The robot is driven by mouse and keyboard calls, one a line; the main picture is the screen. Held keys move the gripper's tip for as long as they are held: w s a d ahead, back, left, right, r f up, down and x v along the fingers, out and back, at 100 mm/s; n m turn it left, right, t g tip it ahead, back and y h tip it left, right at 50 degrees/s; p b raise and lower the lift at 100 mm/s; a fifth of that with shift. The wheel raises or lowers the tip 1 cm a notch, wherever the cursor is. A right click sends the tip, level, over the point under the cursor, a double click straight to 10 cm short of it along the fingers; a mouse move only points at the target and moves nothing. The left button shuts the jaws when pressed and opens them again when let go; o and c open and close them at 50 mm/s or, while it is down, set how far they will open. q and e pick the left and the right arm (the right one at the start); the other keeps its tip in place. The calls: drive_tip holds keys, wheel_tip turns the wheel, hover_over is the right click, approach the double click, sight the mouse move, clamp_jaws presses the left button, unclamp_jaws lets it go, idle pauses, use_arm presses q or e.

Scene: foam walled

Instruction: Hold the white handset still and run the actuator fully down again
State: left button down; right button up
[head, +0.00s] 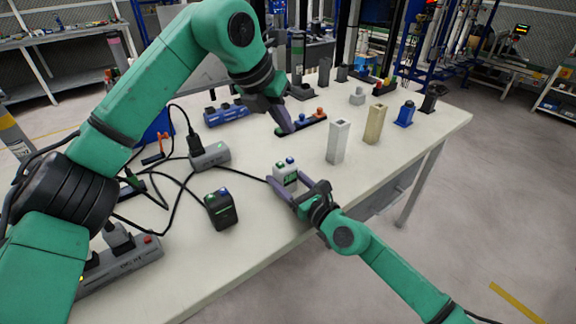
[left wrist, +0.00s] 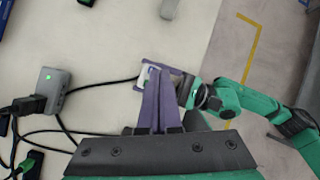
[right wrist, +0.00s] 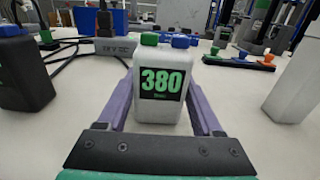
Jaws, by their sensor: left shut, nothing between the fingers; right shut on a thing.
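The white handset (head: 286,175) stands upright near the table's front edge, with a green and a blue button on top. In the right wrist view its display (right wrist: 161,83) reads 380 in green. My right gripper (head: 285,188) is shut on its sides, low down. My left gripper (head: 289,130) is shut and empty, raised above and behind the handset. In the left wrist view the closed fingers (left wrist: 155,72) partly cover the handset (left wrist: 143,78). A pale square column (head: 338,143) and a tan one (head: 375,124) stand to the right; I cannot tell which is the actuator.
A black handset (head: 221,209) stands left of the white one. Grey power boxes (head: 210,157) and loose cables lie on the left. A dark strip with coloured knobs (head: 309,122) lies behind. Bare table (head: 260,240) lies in front.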

sight(290, 160)
use_arm(q)
drive_tip(key=n+t, duration=0.1)
drive_tip(key=n, duration=0.1)
drive_tip(key=r+n+t+h, duration=0.1)
drive_tip(key=n, duration=0.1)
drive_tip(key=w+r+n+h, duration=0.1)
drive_tip(key=n, duration=0.1)
drive_tip(key=shift+w+d+t, duration=0.1)
drive_tip(key=shift+d+t, duration=0.15)
drive_tip(key=shift+t, duration=0.15)
drive_tip(key=shift+f, duration=4.4)
drive_tip(key=shift+f, duration=0.1)
drive_tip(key=shift+f, duration=0.3)
